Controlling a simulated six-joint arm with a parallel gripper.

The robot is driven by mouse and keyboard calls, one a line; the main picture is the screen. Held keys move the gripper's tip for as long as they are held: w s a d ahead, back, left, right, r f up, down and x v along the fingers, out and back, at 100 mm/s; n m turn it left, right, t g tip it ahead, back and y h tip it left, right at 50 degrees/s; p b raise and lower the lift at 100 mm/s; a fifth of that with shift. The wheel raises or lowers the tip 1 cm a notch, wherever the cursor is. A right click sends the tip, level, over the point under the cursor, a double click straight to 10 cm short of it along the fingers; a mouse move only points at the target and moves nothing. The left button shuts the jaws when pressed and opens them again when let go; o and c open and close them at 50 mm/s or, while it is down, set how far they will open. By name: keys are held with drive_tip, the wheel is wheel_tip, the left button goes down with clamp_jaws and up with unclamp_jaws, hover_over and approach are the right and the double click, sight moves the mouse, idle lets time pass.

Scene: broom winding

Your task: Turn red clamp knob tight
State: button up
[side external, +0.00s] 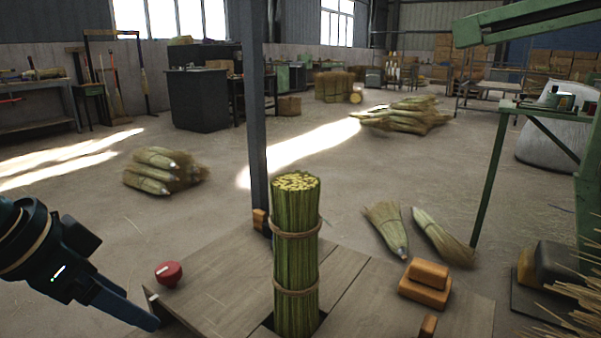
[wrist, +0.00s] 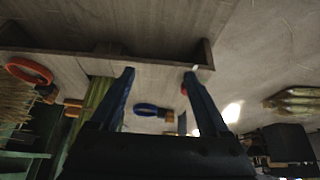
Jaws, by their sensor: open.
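The red clamp knob (side external: 168,274) is a short round cap with a pale mark on top, at the left corner of the wooden work table (side external: 215,285). My gripper (side external: 150,322) is at the lower left of the side view, in front of the knob in the picture and apart from it. In the wrist view my gripper (wrist: 160,75) has its two blue fingers spread wide with nothing between the tips. A small red patch beside the right finger there may be the knob, mostly hidden. A tied straw bundle (side external: 297,235) stands upright in the table's opening.
A dark post (side external: 256,110) rises behind the bundle. Orange-brown blocks (side external: 425,283) sit at the table's right. Loose brooms (side external: 385,228) and straw piles (side external: 165,170) lie on the floor. A green machine frame (side external: 490,185) stands at the right.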

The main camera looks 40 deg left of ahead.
drive_tip(key=n, duration=0.1)
drive_tip(key=r+n+g, duration=0.2)
drive_tip(key=n+g, duration=0.3)
drive_tip(key=n, duration=1.2)
hover_over(168, 268)
drive_tip(key=shift+f+g, duration=0.3)
drive_tip(key=shift+f, duration=2.55)
clamp_jaws()
